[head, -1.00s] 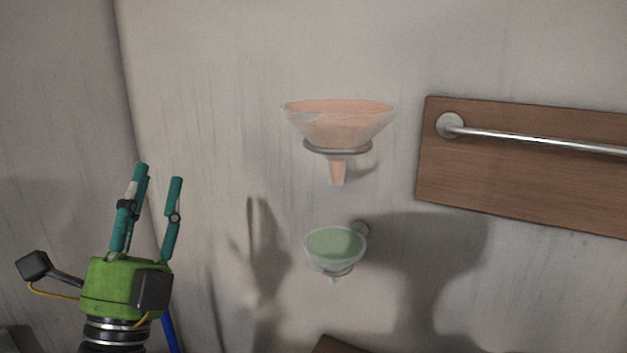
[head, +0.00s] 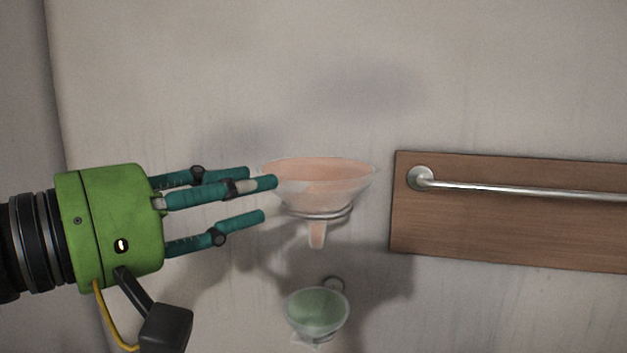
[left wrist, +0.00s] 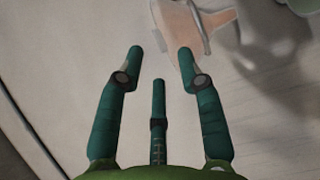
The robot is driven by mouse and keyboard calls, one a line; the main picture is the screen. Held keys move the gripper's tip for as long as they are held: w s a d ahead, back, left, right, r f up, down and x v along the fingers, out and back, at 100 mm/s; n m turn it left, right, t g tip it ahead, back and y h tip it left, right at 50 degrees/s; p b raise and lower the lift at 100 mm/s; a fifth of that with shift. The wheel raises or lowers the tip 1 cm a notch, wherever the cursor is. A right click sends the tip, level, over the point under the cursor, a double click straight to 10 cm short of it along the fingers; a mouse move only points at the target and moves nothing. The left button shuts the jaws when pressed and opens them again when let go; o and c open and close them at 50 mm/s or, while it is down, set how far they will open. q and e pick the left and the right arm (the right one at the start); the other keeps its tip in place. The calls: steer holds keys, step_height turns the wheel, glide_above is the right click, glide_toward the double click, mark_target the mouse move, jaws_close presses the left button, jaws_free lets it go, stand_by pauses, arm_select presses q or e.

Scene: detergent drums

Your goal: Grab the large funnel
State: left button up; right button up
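The large funnel (head: 330,185) is translucent with an orange tint and sits upright in a wire ring holder on the wall. My left gripper (head: 262,196) comes in from the left with its fingers pointing right. Its fingertips are at the funnel's left side and overlap its edge in the head view; I cannot tell whether they touch. The fingers are spread and hold nothing. In the left wrist view the funnel (left wrist: 183,30) shows beyond the fingertips, cut off by the top edge. My right gripper is not in view.
A smaller green funnel (head: 317,312) hangs in its own ring below the large one. A wooden board (head: 500,235) with a metal rail (head: 520,193) is on the wall to the right. The wall above the large funnel is clear.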

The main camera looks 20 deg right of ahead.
arm_select(q)
steer(key=p+x, duration=0.3)
steer(key=x, duration=0.2)
steer(key=shift+a, duration=0.1)
jaws_close()
